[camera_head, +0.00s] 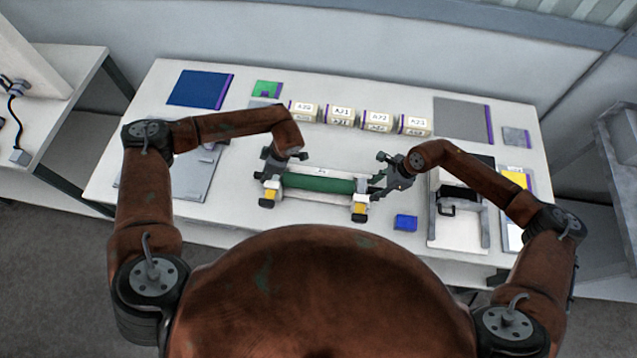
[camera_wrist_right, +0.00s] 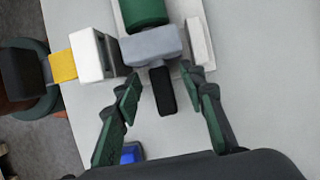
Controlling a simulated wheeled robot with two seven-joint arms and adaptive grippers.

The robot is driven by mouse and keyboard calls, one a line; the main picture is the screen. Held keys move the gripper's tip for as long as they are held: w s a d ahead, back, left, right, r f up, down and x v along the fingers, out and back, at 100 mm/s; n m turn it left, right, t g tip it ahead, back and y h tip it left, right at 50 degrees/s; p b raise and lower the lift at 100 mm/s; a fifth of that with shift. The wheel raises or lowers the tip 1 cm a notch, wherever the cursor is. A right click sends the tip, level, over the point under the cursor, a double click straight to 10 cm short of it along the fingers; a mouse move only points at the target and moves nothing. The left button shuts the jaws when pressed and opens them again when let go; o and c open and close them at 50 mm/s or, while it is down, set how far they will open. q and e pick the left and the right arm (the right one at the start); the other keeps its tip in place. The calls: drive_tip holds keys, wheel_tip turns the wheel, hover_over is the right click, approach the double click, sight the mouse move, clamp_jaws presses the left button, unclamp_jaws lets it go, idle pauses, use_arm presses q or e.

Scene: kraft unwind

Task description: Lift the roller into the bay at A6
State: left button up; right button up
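The green roller (camera_head: 318,184) lies level across the white label-bearing bay (camera_head: 322,170), between two end brackets with yellow and black parts. The label's text is too small to read for certain. In the right wrist view, the roller's green end (camera_wrist_right: 146,14) meets a grey block (camera_wrist_right: 152,46) with a black shaft end (camera_wrist_right: 162,90) sticking out. My right gripper (camera_wrist_right: 166,92) is open, with its fingers apart on either side of that shaft; it is at the roller's right end in the head view (camera_head: 378,173). My left gripper (camera_head: 272,166) is at the left end; its fingers are partly hidden.
Several labelled boxes (camera_head: 341,116) stand in a row behind the bay. A blue block (camera_head: 405,222) lies at the front right. A white frame with a black handle (camera_head: 447,234) stands to the right, and a grey plate (camera_head: 163,178) lies on the left. The table front is partly clear.

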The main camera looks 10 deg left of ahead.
use_arm(q)
drive_tip(key=shift+s+a+f, duration=0.1)
drive_tip(key=shift+a+f, duration=0.05)
drive_tip(key=shift+f, duration=0.15)
use_arm(e)
drive_tip(key=shift+a+f, duration=0.15)
drive_tip(key=shift+f, duration=0.2)
use_arm(q)
drive_tip(key=shift+a+f, duration=0.1)
drive_tip(key=shift+f, duration=0.25)
use_arm(e)
drive_tip(key=shift+w+a+f, duration=0.1)
drive_tip(key=shift+f, duration=0.25)
use_arm(q)
drive_tip(key=shift+c, duration=0.4)
use_arm(e)
drive_tip(key=shift+r, duration=0.1)
drive_tip(key=shift+c, duration=0.4)
use_arm(q)
drive_tip(key=c, duration=0.5)
use_arm(e)
drive_tip(key=c, duration=0.5)
use_arm(q)
clamp_jaws()
use_arm(e)
clamp_jaws()
use_arm(q)
drive_tip(key=shift+r, duration=0.1)
use_arm(e)
drive_tip(key=shift+r, duration=0.1)
